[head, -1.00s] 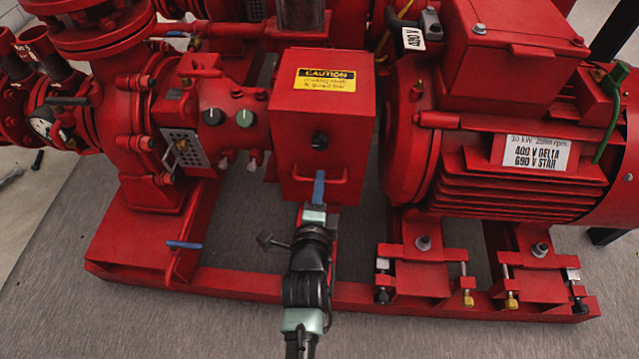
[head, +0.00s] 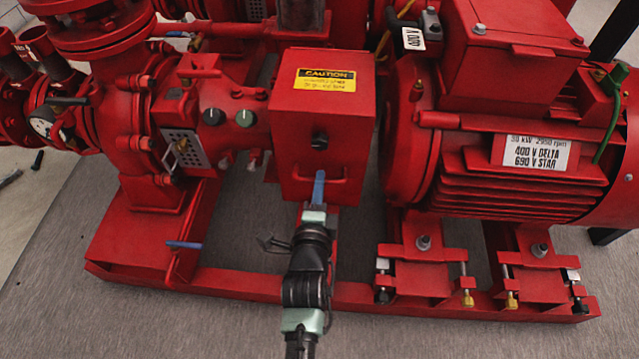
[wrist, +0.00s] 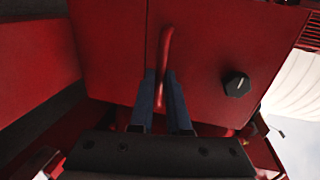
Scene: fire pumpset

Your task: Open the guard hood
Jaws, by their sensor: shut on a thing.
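The guard hood (head: 285,130) is a red box with a yellow caution label, between the pump and the motor. It sits down over the coupling area. A black knob (head: 320,141) is on its front face, and it also shows in the wrist view (wrist: 237,85). A red bar handle (head: 338,181) runs across the lower front. My gripper (head: 319,187) is at this handle. In the wrist view, the blue fingers (wrist: 163,100) are shut on the handle (wrist: 166,50), one on each side. The handle's far end stands clear of the fingers.
The red motor (head: 510,150) stands close on the right and the pump casing (head: 130,130) on the left. The red base frame (head: 355,296) runs below my gripper. The grey floor in front is clear.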

